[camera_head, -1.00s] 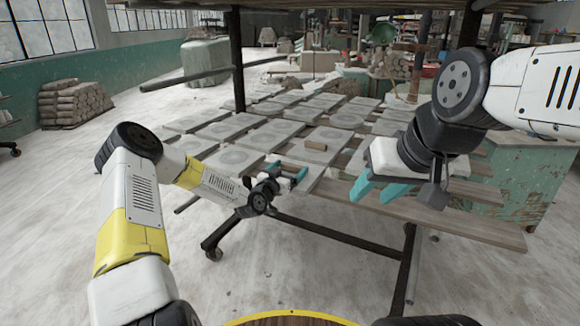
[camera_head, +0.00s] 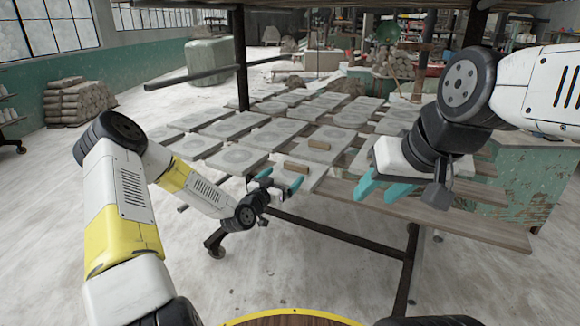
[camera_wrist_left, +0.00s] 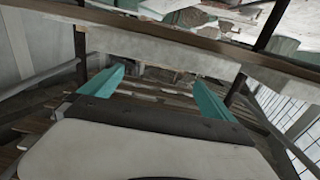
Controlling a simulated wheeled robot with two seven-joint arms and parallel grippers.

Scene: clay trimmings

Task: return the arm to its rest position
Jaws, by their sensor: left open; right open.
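My left gripper (camera_head: 281,181) is at the front edge of the low slatted rack in the head view. Its teal fingers are open and spread apart in the left wrist view (camera_wrist_left: 158,92), with nothing between them. My right gripper (camera_head: 384,188) hangs over the right part of the rack, open and empty.
The rack holds several grey square slabs (camera_head: 239,158) with round marks. A dark post (camera_head: 241,60) rises at its back left. A green chest (camera_head: 535,175) stands at the right.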

